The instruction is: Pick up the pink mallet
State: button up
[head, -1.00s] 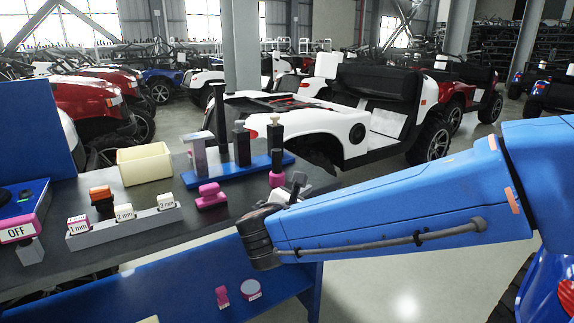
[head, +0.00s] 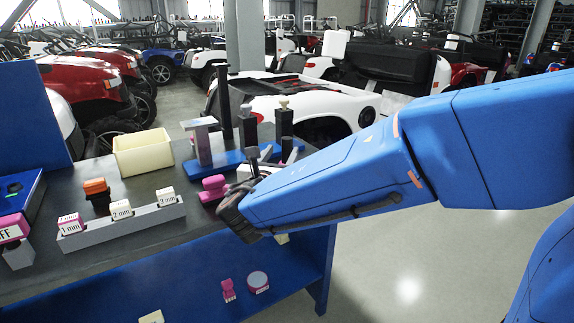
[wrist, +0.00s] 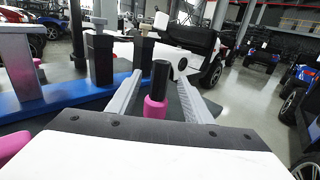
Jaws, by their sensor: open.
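My gripper (head: 266,160) is over the right end of the dark bench top, partly hidden by my arm in the head view. In the wrist view my gripper (wrist: 158,82) is open. An upright piece with a black upper part and pink lower part (wrist: 156,105) stands between its two grey fingers, with gaps on both sides. It looks like the pink mallet, but its lower end is hidden by the gripper body.
A blue rack (head: 232,163) with upright posts stands behind my gripper. A grey bar (head: 130,224) with labelled blocks and a cream bin (head: 143,152) are to the left. Small pink pieces (head: 228,290) lie on the blue lower shelf. White vehicles stand beyond.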

aim_at(285, 147)
jog(key=w, duration=0.2)
jog(key=w+d, duration=0.1)
jog(key=w, duration=0.1)
jog(key=shift+w, duration=0.35)
jog(key=shift+w+d+r, duration=0.1)
jog(key=shift+w+d, duration=0.1)
jog(key=shift+w, duration=0.65)
jog(key=shift+w+d+r, duration=0.1)
jog(key=shift+w+d, duration=0.05)
jog(key=shift+w, duration=0.75)
jog(key=shift+w+d+r, duration=0.1)
jog(key=shift+w+d, duration=0.1)
jog(key=shift+w, duration=0.65)
grip_shut()
